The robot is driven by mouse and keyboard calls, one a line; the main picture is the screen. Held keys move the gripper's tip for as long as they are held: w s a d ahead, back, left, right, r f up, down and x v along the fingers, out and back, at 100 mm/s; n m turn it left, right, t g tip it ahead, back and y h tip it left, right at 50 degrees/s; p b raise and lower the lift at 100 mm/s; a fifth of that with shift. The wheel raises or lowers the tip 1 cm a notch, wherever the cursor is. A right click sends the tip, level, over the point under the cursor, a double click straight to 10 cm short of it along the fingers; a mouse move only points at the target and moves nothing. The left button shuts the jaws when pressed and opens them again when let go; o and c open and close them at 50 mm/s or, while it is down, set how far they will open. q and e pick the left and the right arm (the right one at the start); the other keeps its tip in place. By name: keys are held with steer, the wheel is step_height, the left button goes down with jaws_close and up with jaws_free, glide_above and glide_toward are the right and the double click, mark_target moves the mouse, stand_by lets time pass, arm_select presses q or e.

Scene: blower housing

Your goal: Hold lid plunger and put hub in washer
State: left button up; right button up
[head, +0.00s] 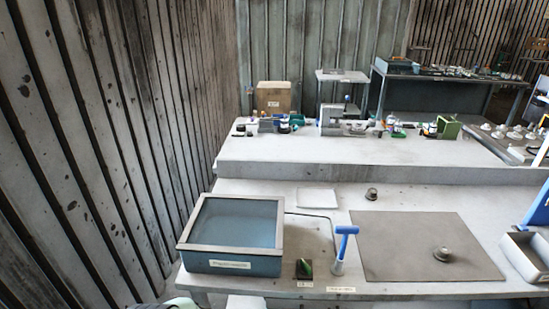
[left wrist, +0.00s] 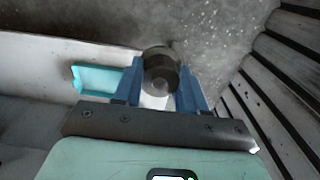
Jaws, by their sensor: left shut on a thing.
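The washer (head: 228,263), a blue-grey box with a pale rim and a front label, stands at the bench's left front; its top looks blue and glassy. A small dark plate with a green piece (head: 305,268) sits right of it, and a blue T-handle (head: 343,245) stands upright beside that; I cannot tell which is the lid plunger. In the left wrist view, my left gripper (left wrist: 158,88) is shut on a round dark-grey metal hub (left wrist: 160,72) with a central hole. Another hub-like part (head: 442,254) sits on the mat. My right gripper is not in view.
A grey mat (head: 400,270) covers the bench's right front. A second small metal part (head: 371,194) and a pale flat plate (head: 318,198) lie behind. A grey bin (head: 528,256) stands at right. A ribbed wall (head: 100,150) rises close on the left.

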arm_select(q)
steer(key=w+r+m+p, duration=0.1)
steer(key=w+r+p, duration=0.1)
steer(key=r, duration=1.1)
steer(key=w+r+m+p, duration=0.2)
steer(key=w+r, duration=0.2)
steer(key=r, duration=0.8)
steer(key=w+r+m+p, duration=0.1)
steer(key=w+r+p, duration=0.1)
steer(key=r, duration=1.1)
steer(key=shift+w+d+r+m, duration=0.35)
steer(key=shift+w+d, duration=0.1)
steer(key=shift+w, duration=0.45)
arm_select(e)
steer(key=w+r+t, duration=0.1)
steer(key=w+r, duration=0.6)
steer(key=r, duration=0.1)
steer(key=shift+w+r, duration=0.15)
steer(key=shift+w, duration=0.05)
